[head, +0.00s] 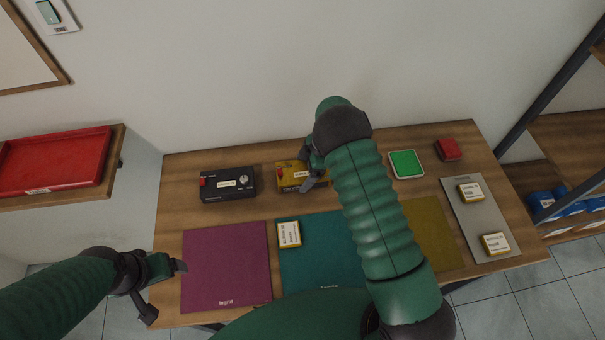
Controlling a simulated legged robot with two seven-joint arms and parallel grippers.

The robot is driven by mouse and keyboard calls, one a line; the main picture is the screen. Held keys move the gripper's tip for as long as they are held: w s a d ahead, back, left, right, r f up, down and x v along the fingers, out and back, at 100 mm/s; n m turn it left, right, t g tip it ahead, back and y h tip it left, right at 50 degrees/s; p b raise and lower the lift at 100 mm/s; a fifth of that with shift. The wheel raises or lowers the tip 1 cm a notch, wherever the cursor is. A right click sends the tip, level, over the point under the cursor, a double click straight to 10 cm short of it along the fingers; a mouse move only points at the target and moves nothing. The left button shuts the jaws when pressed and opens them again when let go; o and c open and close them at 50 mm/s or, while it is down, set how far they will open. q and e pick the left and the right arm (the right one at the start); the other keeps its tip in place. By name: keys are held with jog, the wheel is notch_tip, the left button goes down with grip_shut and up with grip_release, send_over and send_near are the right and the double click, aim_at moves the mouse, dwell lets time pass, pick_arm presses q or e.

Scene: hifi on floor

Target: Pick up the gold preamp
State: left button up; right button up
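The gold preamp (288,180) is a small yellow-gold box with a red part at its left and a white label on it. It is at the back middle of the wooden table, right of a similar black box. My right gripper (313,166) is at its right part, with a finger over the front side; my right arm hides the preamp's right end. Whether the fingers press on it cannot be told.
A black box (228,184) stands left of the preamp. Purple (226,266), teal (320,255) and olive (432,232) mats lie in front; a small labelled box (289,234) is on the teal one. A green-topped item (406,163), red item (448,149) and grey tray (480,218) are right.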

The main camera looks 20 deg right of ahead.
jog(key=c, duration=1.2)
jog(key=shift+w, duration=0.15)
jog(key=shift+c, duration=0.2)
jog(key=shift+r, duration=0.15)
